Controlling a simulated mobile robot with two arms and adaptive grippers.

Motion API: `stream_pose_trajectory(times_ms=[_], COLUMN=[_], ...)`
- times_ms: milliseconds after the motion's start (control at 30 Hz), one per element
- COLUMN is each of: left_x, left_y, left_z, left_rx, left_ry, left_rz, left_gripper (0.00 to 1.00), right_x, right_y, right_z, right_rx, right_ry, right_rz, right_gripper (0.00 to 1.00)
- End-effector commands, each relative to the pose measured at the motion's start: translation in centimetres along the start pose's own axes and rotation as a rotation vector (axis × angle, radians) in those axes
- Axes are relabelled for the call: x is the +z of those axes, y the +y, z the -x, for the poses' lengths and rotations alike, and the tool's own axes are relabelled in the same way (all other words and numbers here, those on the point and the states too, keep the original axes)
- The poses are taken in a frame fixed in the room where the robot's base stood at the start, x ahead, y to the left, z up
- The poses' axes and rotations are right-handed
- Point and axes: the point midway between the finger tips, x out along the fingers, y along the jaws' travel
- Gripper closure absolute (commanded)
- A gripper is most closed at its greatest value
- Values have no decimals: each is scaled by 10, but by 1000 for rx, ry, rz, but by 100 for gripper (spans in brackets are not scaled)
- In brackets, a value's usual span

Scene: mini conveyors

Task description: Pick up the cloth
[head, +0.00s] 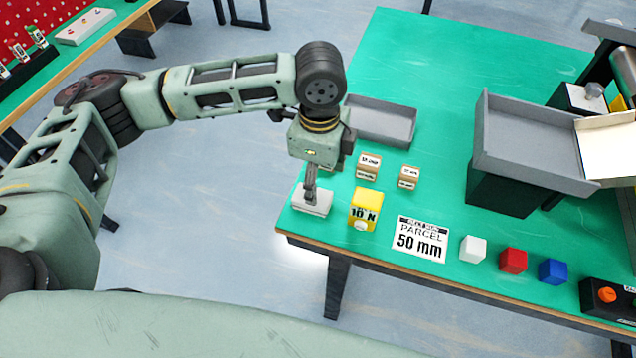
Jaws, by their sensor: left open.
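A small white folded pad that looks like the cloth (318,205) lies on the green table top near its front left corner. My left gripper (310,196) points down right over it, with its fingers at or just above its top face. The left gripper is open. From this angle I cannot tell whether the fingers touch the cloth or straddle it. The gripper covers part of the cloth's upper side. My right gripper is not in the head view.
A yellow block (363,208) stands close to the right of the cloth, with two small labelled boxes (368,167) behind. A grey tray (382,122) is farther back. A parcel card (420,239) and white, red (513,260) and blue cubes lie to the right.

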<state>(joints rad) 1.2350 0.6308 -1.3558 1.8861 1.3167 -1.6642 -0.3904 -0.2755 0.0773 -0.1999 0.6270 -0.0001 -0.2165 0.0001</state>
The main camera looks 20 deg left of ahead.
Motion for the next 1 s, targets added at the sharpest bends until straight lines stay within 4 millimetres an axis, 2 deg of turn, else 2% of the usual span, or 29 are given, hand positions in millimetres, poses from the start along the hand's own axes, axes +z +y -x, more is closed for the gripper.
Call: stream_pose_trajectory(times_ms=[133,333,433,600,833,1000], left_x=[1,4,5,5,5,5], left_y=[1,0,0,0,0,0], left_z=[-17,-41,-58,-74,-75,-75], left_rx=[5,4,4,2,1,1], left_ry=[-2,-3,-2,-1,0,0], left_rz=[1,1,0,0,-1,-1], left_gripper=[35,35,35,35,35,49], right_x=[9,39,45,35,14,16], right_y=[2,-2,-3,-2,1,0], right_z=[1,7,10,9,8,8], right_rx=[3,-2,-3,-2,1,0], right_ry=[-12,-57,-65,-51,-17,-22], right_rz=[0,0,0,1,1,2], right_gripper=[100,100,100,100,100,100])
